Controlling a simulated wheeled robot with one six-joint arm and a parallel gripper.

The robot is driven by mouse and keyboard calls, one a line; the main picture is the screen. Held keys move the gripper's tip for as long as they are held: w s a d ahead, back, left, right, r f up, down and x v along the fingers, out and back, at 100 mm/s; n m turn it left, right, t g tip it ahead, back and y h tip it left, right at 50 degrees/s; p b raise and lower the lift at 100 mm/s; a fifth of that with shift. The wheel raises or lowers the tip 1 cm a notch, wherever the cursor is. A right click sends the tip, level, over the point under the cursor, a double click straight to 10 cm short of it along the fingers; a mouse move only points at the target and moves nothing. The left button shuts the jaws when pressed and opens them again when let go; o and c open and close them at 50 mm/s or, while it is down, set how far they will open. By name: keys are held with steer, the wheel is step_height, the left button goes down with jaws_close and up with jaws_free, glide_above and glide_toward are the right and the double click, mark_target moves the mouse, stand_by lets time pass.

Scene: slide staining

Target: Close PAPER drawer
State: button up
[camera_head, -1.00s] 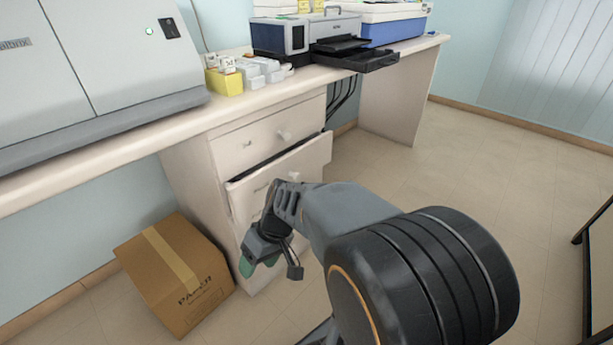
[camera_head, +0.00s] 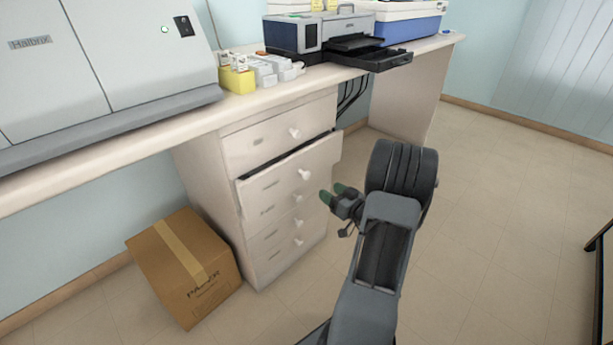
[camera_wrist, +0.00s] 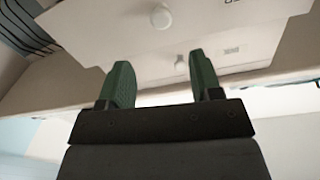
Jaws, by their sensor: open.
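The drawer unit (camera_head: 252,232) stands under the bench. Its second drawer from the top (camera_head: 277,183) sticks out a little, with a dark gap along its top edge and a round white knob (camera_head: 304,174) on its front. The label on it is too small to read in the head view. My gripper (camera_head: 332,194) is just right of that drawer's front, its green fingers pointing at the unit.
A cardboard box (camera_head: 187,266) stands on the floor left of the drawer unit. The bench top (camera_head: 130,133) carries a large analyser (camera_head: 100,75), a yellow box (camera_head: 238,80) and a printer (camera_head: 330,38).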

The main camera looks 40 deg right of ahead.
mark_target(308, 176)
steer(key=w, duration=0.4)
steer(key=w+a+b, duration=0.1)
steer(key=w, duration=0.7)
steer(key=shift+a, duration=0.35)
steer(key=shift+b, duration=0.3)
jaws_close()
